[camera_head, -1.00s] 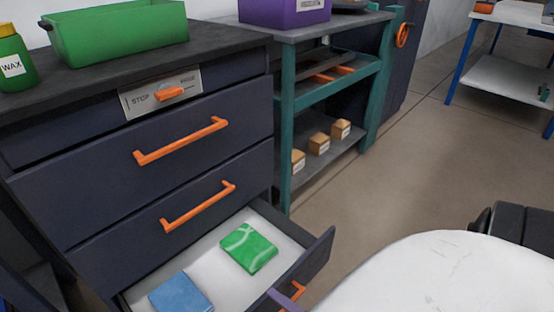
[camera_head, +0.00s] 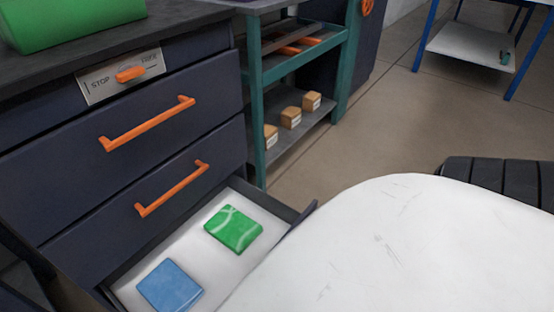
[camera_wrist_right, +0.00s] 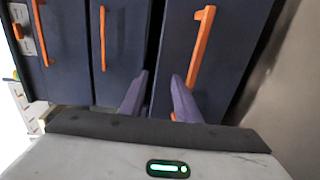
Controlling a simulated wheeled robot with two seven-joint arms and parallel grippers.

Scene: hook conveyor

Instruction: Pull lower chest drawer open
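The dark blue chest (camera_head: 60,150) stands at the left in the head view, with orange handles on its fronts. Its lower drawer (camera_head: 303,213) is pulled out, with a green patterned packet (camera_head: 233,229) and a blue packet (camera_head: 170,286) inside. Its front is mostly hidden behind my white arm. In the right wrist view, the lower drawer's orange handle (camera_wrist_right: 202,50) is beside the tip of the right-hand finger, not between the fingers. My right gripper (camera_wrist_right: 158,85) has its purple fingers apart, with nothing between them. My left gripper is not in view.
A green bin (camera_head: 70,22) sits on top. A teal-framed shelf (camera_head: 258,110) with several small boxes stands alongside. Open floor (camera_head: 385,125) lies to the right.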

